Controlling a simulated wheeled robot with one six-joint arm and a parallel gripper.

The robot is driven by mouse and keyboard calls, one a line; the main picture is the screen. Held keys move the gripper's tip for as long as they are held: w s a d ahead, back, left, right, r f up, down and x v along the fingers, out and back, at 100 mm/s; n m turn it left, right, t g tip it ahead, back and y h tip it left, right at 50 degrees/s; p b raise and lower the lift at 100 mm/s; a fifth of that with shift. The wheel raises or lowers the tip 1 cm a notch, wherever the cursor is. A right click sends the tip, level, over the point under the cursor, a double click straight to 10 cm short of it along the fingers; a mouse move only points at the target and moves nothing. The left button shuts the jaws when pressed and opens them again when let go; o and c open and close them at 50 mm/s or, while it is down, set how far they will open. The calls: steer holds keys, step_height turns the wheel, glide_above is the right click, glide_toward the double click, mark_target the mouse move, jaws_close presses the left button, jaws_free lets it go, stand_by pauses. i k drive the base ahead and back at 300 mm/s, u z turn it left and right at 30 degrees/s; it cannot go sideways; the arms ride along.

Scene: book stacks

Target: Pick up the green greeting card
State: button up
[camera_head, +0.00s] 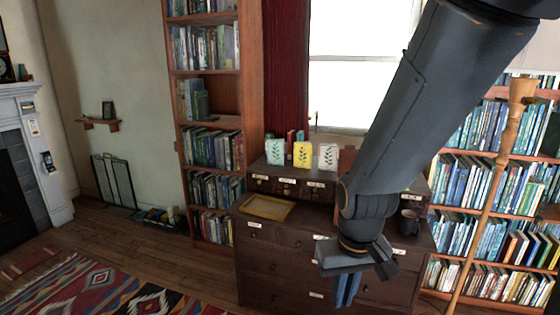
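Three upright cards with leaf prints stand in a row on the raised back shelf of a dark wooden dresser. The left card (275,152) is pale green, the middle card (303,154) is yellow, and the right card (328,157) is whitish. My gripper (346,290) hangs fingers-down in front of the dresser, below and to the right of the cards and apart from them. Its fingers look close together, and I cannot tell whether there is a gap between them. I see nothing held. My arm covers part of the dresser's right side.
The dresser (270,265) has a yellow tray (268,207) on its top at left and a dark mug (408,222) at right. Bookcases stand on both sides. A wooden pole (492,180) rises at right. A patterned rug (90,290) lies on the floor at left.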

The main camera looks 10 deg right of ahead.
mark_target(275, 147)
steer(key=u, duration=0.95)
steer(key=i, duration=1.65)
steer(key=z, duration=1.2)
steer(key=i, duration=1.05)
steer(key=z, duration=0.25)
